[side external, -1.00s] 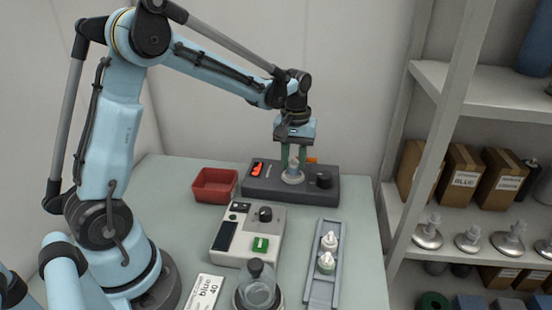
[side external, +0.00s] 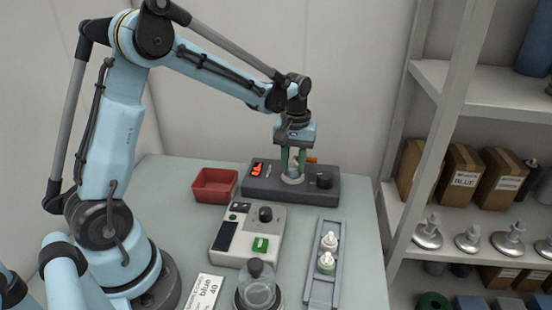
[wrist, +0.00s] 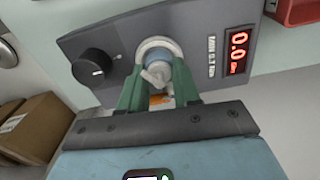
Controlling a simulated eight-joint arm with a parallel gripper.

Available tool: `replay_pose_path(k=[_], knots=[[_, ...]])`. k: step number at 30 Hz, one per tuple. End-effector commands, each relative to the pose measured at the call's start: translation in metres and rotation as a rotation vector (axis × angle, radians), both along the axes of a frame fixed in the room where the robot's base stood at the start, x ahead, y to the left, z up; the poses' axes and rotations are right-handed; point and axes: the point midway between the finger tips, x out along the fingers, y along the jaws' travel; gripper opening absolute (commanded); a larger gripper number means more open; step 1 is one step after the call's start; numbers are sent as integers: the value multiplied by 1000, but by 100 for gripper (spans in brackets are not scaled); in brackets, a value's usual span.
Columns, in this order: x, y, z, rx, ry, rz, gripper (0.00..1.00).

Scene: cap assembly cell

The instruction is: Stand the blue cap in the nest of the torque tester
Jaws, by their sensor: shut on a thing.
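The torque tester (side external: 262,189) is a dark grey box at the back of the bench, with a red display and a black knob. Its nest is a pale ring (wrist: 145,46) on its top, seen in the wrist view. My gripper (side external: 293,172) is over the nest, fingers pointing down, shut on the blue cap (wrist: 158,58). The cap has a whitish spout, which points toward the wrist camera. The cap is at the nest ring and looks roughly upright. The fingers and spout hide part of it, so I cannot tell whether it is fully seated.
A red bin (side external: 214,185) stands left of the tester. A grey-white device (side external: 240,245) with a green button is in front. A rail (side external: 314,285) with two capped pieces lies at right. Shelves are at far right.

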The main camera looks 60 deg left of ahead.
Motion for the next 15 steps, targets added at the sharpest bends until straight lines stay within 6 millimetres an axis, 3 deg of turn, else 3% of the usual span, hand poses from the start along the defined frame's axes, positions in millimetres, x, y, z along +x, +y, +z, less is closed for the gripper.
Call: replay_pose_path(k=[9,10,15], knots=[[0,0,-2,0,0,0,19],[0,0,-2,0,0,0,36],[0,0,-2,0,0,0,61]])
